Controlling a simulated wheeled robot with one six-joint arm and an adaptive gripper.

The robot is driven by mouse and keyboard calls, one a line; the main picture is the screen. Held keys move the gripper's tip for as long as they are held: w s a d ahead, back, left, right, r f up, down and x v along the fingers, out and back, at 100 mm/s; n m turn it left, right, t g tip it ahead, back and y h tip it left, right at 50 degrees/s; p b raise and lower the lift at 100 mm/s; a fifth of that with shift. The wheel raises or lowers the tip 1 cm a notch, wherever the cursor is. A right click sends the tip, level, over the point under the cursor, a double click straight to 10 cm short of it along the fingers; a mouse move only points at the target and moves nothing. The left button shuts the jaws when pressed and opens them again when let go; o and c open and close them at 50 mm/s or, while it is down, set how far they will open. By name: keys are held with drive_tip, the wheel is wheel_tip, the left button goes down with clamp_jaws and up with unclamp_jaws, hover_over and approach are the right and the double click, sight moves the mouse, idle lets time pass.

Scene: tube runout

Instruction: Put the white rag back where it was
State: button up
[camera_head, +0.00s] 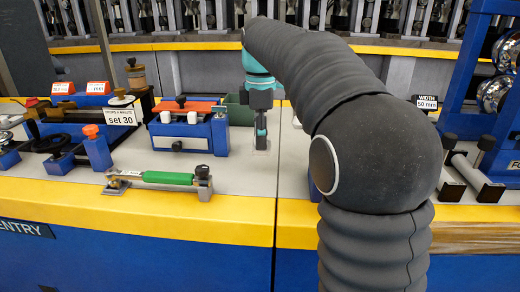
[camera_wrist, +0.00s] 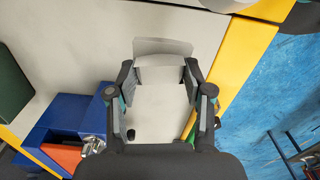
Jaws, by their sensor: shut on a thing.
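My gripper (camera_head: 261,128) points down over the pale worktop, to the right of the blue box with the red top. In the wrist view my gripper (camera_wrist: 160,72) has its fingers some way apart, with the white rag (camera_wrist: 163,47) held between the tips. The rag looks like a thin, pale, flat piece, and it sticks out past the fingertips. Whether its lower edge touches the worktop I cannot tell. In the head view the rag is hard to make out against the pale top.
The blue box with the red top (camera_head: 190,132) and a dark green bin (camera_head: 238,112) stand close to my gripper. A green roller (camera_head: 168,178) lies near the yellow front edge (camera_head: 200,222). The worktop (camera_head: 240,185) between them is bare.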

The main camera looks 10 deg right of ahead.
drive_tip(key=w, duration=0.1)
drive_tip(key=w+f, duration=0.2)
drive_tip(key=shift+w+d+f, duration=0.15)
drive_tip(key=shift+w+d, duration=0.2)
drive_tip(key=shift+f+b, duration=0.35)
drive_tip(key=shift+f, duration=1.6)
drive_tip(key=shift+f, duration=0.1)
drive_tip(key=o, duration=1.1)
wheel_tip(320, 180, up, 12)
drive_tip(key=p, duration=0.3)
drive_tip(key=shift+s, duration=0.1)
